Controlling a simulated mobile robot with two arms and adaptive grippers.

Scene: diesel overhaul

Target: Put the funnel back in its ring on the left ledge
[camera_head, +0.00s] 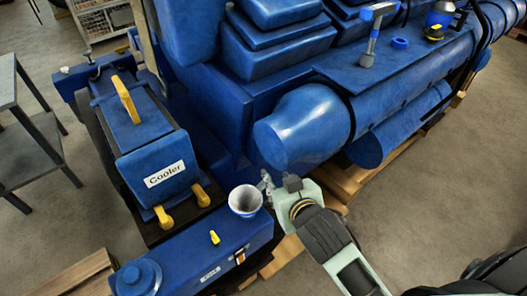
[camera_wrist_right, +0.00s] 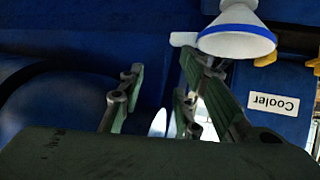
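The funnel (camera_head: 245,201) is white with a blue band at its rim and stands mouth up at the back right corner of the blue box (camera_head: 190,259). It also shows in the right wrist view (camera_wrist_right: 238,38), which is upside down. My right gripper (camera_head: 272,186) is just right of the funnel. In the wrist view its fingers (camera_wrist_right: 160,85) are apart with nothing seen between them; the funnel lies beyond one finger. A blue ring (camera_head: 400,43) is on the engine's side ledge (camera_head: 376,75). My left gripper is not in view.
The blue cooler (camera_head: 150,150) with yellow handles stands left of the engine (camera_head: 301,128). A hammer-like tool (camera_head: 371,35) and a blue-and-yellow can (camera_head: 438,21) are on the ledge near the ring. A grey shelf (camera_head: 40,150) stands at far left.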

